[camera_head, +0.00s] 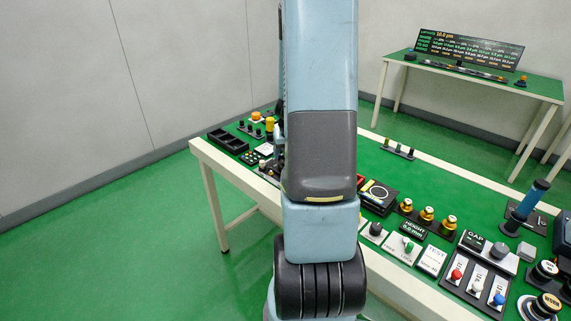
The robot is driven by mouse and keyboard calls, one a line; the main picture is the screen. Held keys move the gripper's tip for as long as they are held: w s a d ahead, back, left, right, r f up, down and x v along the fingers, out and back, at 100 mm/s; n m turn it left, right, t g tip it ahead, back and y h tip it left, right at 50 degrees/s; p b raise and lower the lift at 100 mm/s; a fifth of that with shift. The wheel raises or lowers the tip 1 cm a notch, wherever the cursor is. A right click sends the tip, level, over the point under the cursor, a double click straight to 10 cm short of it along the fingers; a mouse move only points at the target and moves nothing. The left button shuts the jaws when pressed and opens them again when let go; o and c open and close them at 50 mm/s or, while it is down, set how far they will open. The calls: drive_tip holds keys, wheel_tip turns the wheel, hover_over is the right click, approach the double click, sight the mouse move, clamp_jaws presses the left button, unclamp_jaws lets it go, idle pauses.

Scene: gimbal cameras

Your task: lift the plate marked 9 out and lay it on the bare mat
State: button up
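My arm stands upright through the middle of the view and covers part of the green-topped bench (440,171). My gripper does not show. I cannot make out a plate marked 9; it may be hidden behind the arm or too small to read. I cannot identify a bare mat with certainty. A dark square piece with a pale ring (377,193) lies on the bench just right of the arm, with a bit of red beside it.
A black compartment tray (228,142) is at the bench's far left end. Brass knobs (427,214), a height display (413,228), coloured levers (477,286) and a blue-handled upright tool (530,200) crowd the right. A second table (475,75) stands behind.

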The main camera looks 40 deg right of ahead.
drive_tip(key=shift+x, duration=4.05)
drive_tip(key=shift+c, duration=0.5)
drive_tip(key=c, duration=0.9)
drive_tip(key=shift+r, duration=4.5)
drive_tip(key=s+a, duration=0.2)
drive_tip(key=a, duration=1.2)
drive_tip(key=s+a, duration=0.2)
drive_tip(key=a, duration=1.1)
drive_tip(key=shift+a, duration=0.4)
